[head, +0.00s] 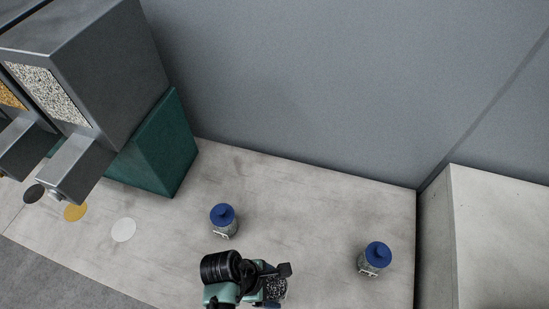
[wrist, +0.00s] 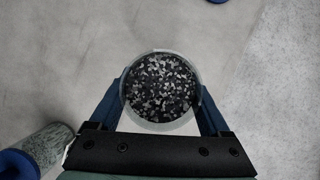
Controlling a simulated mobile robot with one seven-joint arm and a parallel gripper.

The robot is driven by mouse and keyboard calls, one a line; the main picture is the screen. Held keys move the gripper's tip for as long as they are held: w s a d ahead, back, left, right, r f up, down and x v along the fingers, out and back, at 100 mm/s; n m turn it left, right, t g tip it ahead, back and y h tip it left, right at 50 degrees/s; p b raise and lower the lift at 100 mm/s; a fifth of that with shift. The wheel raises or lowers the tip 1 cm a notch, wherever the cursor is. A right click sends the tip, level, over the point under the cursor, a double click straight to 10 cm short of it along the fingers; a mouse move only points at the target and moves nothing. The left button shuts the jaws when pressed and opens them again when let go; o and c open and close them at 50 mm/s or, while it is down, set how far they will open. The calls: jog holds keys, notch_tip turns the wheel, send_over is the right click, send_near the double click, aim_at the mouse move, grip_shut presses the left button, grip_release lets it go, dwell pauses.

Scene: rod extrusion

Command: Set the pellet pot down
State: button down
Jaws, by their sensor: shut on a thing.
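The pellet pot (wrist: 160,88) is a round clear-walled pot filled with black, grey and white pellets, seen from above in the wrist view. My gripper (wrist: 161,100) is shut on it, with one blue finger at each side. In the head view the pot (head: 277,288) shows at the bottom, partly covered by my gripper (head: 278,280). Whether the pot's base touches the worktop (head: 310,200) cannot be told; it is hidden.
A blue-lidded jar (head: 224,221) stands close behind my gripper; another (head: 375,258) stands to the right. Grey dispensers (head: 95,75) on a green base (head: 160,150) are at the left, near black, yellow and white discs (head: 123,230). The worktop between the jars is clear.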

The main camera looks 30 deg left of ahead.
jog(key=shift+f, duration=2)
grip_release()
jog(key=shift+f, duration=0.1)
jog(key=v, duration=1.2)
